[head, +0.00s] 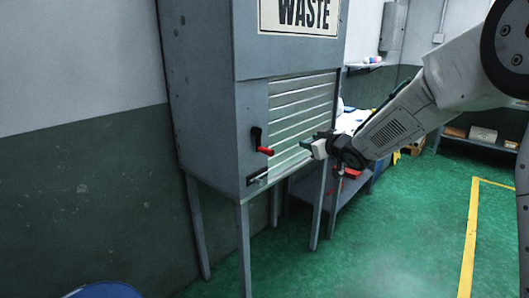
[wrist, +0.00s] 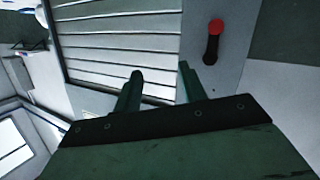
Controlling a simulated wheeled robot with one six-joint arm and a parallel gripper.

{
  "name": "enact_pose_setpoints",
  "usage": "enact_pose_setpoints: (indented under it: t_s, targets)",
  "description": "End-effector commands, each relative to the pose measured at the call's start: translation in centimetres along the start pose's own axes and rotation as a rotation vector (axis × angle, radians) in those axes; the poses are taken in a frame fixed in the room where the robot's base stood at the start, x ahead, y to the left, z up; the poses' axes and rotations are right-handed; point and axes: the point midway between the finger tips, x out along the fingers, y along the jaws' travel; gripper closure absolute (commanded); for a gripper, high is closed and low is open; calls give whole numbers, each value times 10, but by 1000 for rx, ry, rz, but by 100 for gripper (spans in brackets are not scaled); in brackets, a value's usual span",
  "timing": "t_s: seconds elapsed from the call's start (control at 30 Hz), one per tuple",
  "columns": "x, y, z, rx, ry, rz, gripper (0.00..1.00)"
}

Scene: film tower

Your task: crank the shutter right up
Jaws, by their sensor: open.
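The slatted shutter (head: 302,112) covers the opening in the front of a grey metal cabinet (head: 208,100); its slats reach down close to the opening's lower edge. A black crank with a red knob (head: 265,151) is on the cabinet front, left of the shutter. My gripper (head: 308,146) is in front of the shutter, to the right of the crank and apart from it. In the wrist view my gripper's two fingers (wrist: 160,82) are spread and empty before the slats (wrist: 125,42). The crank (wrist: 213,42) stands to their upper right there, untouched.
The cabinet stands on thin legs above a green floor (head: 385,255). A "WASTE" sign (head: 300,15) is above the shutter. A bench with papers (head: 352,121) stands behind at the right. A yellow floor line (head: 470,240) runs at the right. A blue round thing (head: 103,290) shows at the bottom left.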

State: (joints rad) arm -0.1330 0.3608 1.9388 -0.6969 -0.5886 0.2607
Motion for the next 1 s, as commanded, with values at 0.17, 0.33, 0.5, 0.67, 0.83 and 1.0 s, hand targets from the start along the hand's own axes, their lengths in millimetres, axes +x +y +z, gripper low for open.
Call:
enact_pose_setpoints:
  t_s: [0.17,0.33,0.5,0.67,0.83,1.0]
  targets:
    - [56,-52,20,-5,195,-204,59]
    - [72,-79,29,6,293,-309,59]
    - [80,-89,29,8,320,-339,59]
    - [101,-97,21,9,321,-339,59]
    - [125,-105,13,8,319,-337,59]
    - [140,-110,8,9,318,-336,59]
